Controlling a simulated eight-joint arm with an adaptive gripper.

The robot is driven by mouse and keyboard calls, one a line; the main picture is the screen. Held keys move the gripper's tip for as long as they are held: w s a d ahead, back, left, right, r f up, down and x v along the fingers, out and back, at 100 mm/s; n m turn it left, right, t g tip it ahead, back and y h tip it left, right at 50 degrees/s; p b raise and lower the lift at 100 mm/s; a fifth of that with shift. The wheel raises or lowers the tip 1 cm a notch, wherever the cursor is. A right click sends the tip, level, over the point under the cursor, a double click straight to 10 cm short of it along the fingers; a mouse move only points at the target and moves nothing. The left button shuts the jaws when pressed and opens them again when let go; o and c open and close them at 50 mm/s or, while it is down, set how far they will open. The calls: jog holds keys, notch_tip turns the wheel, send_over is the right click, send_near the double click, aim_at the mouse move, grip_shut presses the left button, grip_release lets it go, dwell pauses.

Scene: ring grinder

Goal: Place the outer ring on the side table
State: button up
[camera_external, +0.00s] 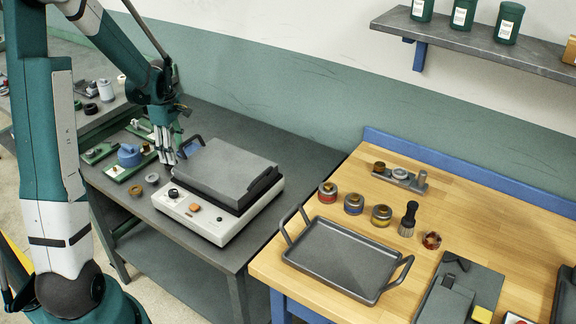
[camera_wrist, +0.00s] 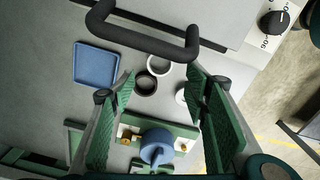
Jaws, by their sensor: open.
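My gripper (camera_external: 167,160) is open and empty above the grey table, left of the grinder. In the wrist view its fingers (camera_wrist: 160,88) stand on either side of a light ring (camera_wrist: 158,56) and a dark ring (camera_wrist: 146,84), both lying on the table, apart from the fingers. A pale round piece (camera_wrist: 181,95) is partly hidden by the right finger. I cannot tell which ring is the outer one, nor which surface is the side table.
The grinder (camera_external: 222,180) has a dark handle (camera_wrist: 145,35) close to the gripper. A blue tray (camera_wrist: 96,64) and a green fixture with a blue part (camera_external: 129,155) are nearby. The wooden table (camera_external: 340,195) holds a black tray (camera_external: 345,255) and jars; another table (camera_external: 95,118) is behind left.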

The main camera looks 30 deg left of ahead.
jog(key=shift+r, duration=2.1)
jog(key=s+d+r+m+t+y, duration=0.1)
jog(key=s+d+r+m+t, duration=0.15)
jog(key=d+r+m, duration=0.55)
jog(key=s+d+r+m+t, duration=0.1)
jog(key=s+d+r+m, duration=0.15)
jog(key=d+r, duration=0.6)
jog(key=s+d+r+m+t, duration=0.1)
jog(key=s+d+m+t, duration=0.1)
jog(key=s+d+m, duration=0.3)
jog(key=s+d+r+m+t+h, duration=0.1)
jog(key=s+d+m, duration=0.5)
jog(key=d, duration=0.7)
jog(key=shift+s+d+t, duration=0.3)
jog(key=shift+s+t, duration=0.05)
jog(key=shift+s, duration=0.75)
